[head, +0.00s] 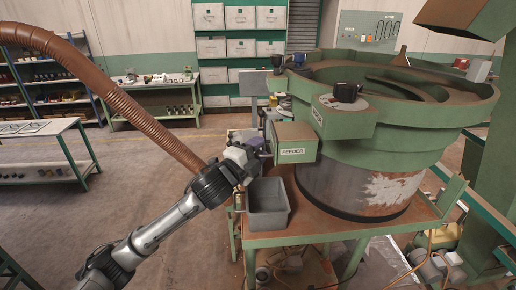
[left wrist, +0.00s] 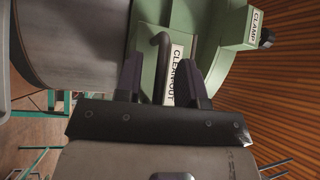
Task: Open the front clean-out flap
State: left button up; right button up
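The clean-out flap (left wrist: 150,85) is pale green with a white CLEAN-OUT label (left wrist: 176,75) and a dark bar handle (left wrist: 161,50) in the left wrist view. My left gripper (left wrist: 160,68) is open, its two dark fingers on either side of the handle; I cannot tell whether they touch it. In the head view my left gripper (head: 262,148) is at the left side of the green FEEDER box (head: 296,143). The flap is not clearly visible there. My right gripper is not in view.
A grey bin (head: 267,208) stands on the green-framed stand below my left gripper. The large green bowl (head: 410,125) is right of the FEEDER box. A brown ribbed hose (head: 130,95) crosses the upper left. A CLAMP block (left wrist: 250,25) with a dark knob is near the flap.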

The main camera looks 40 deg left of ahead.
pick_arm(q)
grip_shut()
dwell(0.4)
